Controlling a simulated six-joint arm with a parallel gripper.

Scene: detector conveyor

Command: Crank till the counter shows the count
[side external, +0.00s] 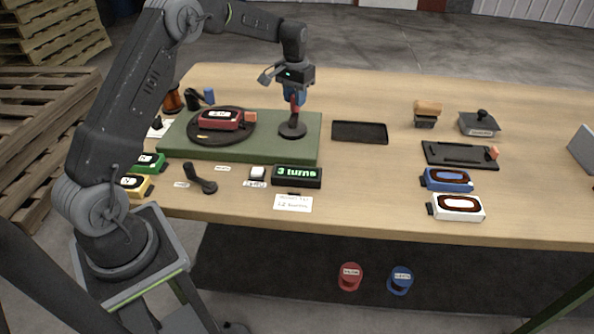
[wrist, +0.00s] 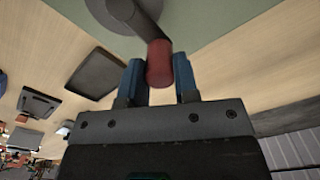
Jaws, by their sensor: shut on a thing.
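My gripper (side external: 294,100) is shut on the red crank handle (wrist: 159,64), with one blue finger on each side of it in the wrist view. The handle joins a dark round crank (side external: 292,130) on the right part of a green base (side external: 262,147). On the left part of the base is a black turntable (side external: 205,136) carrying a red detector (side external: 221,120) with a pale label. The counter (side external: 297,176) is a black box in front of the base and reads "3 turns" in green. A white card (side external: 293,203) in front of it has print too small to read for certain.
A dark crank-like part (side external: 200,178) and a small white-topped item (side external: 257,174) lie left of the counter. Green (side external: 150,163) and yellow (side external: 135,185) detectors are at left. A black tray (side external: 359,132), blue detector (side external: 447,179) and white detector (side external: 457,207) are at right. The front middle-right is bare.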

